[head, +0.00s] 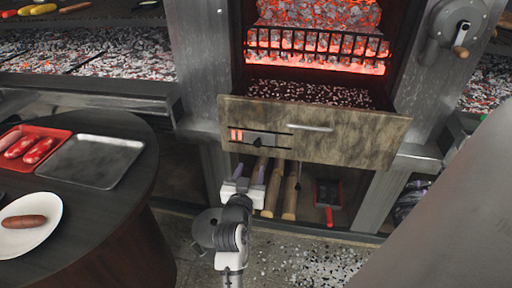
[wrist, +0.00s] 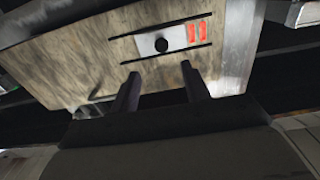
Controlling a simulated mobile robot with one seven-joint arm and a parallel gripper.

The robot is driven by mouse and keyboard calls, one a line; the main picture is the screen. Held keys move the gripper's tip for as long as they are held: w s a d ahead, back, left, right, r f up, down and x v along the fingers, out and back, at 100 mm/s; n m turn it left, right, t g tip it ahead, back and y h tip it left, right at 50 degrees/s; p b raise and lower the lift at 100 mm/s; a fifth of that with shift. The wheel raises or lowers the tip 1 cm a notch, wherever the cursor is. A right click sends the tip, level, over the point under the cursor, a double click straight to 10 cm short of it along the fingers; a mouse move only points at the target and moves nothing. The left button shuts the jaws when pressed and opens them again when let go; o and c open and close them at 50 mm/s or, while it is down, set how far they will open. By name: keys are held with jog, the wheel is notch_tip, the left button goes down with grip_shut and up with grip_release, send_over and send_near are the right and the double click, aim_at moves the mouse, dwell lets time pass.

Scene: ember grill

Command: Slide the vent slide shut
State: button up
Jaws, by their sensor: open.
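The vent slide (head: 268,140) is a small grey plate with a black knob, set between dark rails on the front of a pulled-out drawer (head: 350,145). Two red slots (head: 237,135) show uncovered at its left in the head view. In the wrist view the slide (wrist: 178,37) shows upside down, with its round knob (wrist: 161,45) and the red slots to its right. My gripper (head: 250,172) is open and empty, just below the slide in the head view. In the wrist view its two fingers (wrist: 160,85) point toward the drawer front, with the knob roughly between them and apart from both.
The drawer has a long handle (head: 310,127) and holds ash and embers. Logs (head: 291,190) and a red-handled shovel (head: 328,195) lie underneath. A dark round table (head: 100,215) with a red tray (head: 12,142), grey tray (head: 90,160) and white plate (head: 45,238) stands left.

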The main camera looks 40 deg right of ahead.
aim_at(257, 145)
jog(key=p+x, duration=0.1)
jog(key=x, duration=0.9)
jog(key=shift+w+d+p, duration=0.1)
jog(key=shift+w+p, duration=0.2)
jog(key=shift+p, duration=0.1)
grip_shut()
